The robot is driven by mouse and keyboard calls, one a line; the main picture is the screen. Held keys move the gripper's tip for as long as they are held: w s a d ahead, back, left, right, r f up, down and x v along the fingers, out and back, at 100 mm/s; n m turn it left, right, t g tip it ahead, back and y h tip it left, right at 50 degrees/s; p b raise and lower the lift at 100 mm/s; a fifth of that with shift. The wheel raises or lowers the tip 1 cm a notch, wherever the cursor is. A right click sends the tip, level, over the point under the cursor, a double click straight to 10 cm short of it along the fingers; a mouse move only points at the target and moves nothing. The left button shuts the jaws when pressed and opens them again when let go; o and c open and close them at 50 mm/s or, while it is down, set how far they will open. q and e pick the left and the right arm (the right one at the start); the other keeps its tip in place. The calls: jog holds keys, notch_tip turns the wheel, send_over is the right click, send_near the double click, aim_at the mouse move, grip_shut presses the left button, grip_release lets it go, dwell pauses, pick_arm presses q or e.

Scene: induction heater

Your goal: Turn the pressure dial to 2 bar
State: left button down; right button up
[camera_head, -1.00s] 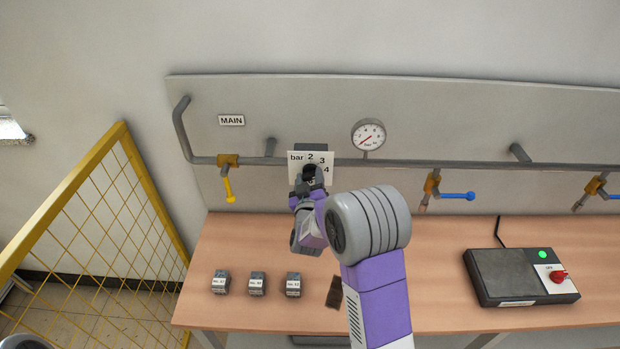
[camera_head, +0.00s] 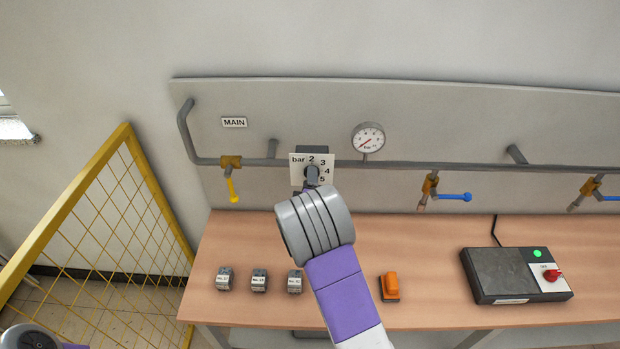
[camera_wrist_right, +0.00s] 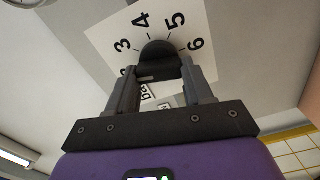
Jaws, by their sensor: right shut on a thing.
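In the head view my right arm hides most of that gripper. My left gripper is not in view.
A round gauge (camera_head: 368,138) is on the pipe right of the dial; its red needle points lower left. A yellow-handled valve (camera_head: 232,180) and blue-handled valve (camera_head: 440,192) flank it. The table holds several small blocks (camera_head: 259,281), an orange object (camera_head: 389,287) and a black box (camera_head: 497,273).

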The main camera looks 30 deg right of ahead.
jog(key=shift+n+p, duration=0.4)
jog(key=shift+n, duration=0.8)
jog(key=o, duration=1)
jog(key=shift+o, duration=0.2)
jog(key=v, duration=0.7)
jog(key=shift+s+b, duration=0.3)
jog(key=shift+b, duration=0.15)
jog(key=shift+a, duration=0.15)
